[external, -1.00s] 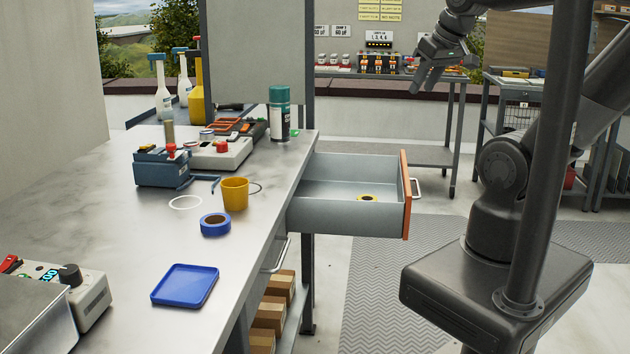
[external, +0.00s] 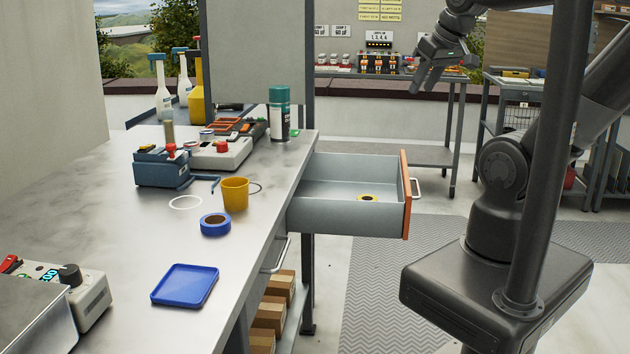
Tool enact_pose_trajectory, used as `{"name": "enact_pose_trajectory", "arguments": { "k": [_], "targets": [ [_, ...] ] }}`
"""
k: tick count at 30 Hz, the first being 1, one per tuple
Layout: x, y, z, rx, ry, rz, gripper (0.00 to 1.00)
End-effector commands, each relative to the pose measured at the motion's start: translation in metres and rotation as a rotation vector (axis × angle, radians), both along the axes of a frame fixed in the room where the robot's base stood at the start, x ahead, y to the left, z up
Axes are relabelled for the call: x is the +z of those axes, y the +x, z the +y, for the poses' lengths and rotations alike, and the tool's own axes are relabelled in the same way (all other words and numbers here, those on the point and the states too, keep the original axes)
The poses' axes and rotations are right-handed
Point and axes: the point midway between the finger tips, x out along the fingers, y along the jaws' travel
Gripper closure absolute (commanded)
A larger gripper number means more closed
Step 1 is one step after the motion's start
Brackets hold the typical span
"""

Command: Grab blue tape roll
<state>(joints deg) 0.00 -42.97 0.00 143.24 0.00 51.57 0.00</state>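My gripper (external: 424,85) hangs in the air at the upper right, far from the tape roll and beyond the open drawer. Its fingers look spread apart with nothing between them.
Bare bench lies left of the tape.

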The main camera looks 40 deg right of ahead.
Motion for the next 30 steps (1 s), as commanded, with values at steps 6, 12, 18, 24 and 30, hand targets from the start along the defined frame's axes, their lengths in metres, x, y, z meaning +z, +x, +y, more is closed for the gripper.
{"name": "enact_pose_trajectory", "arguments": {
  "k": [6,12,18,24,30],
  "targets": [
    [0.0000,0.0000,0.0000,0.000,0.000,0.000,0.64],
    [0.0000,0.0000,0.0000,0.000,0.000,0.000,0.64],
    [0.0000,0.0000,0.0000,0.000,0.000,0.000,0.55],
    [0.0000,0.0000,0.0000,0.000,0.000,0.000,0.38],
    [0.0000,0.0000,0.0000,0.000,0.000,0.000,0.22]
  ]
}}
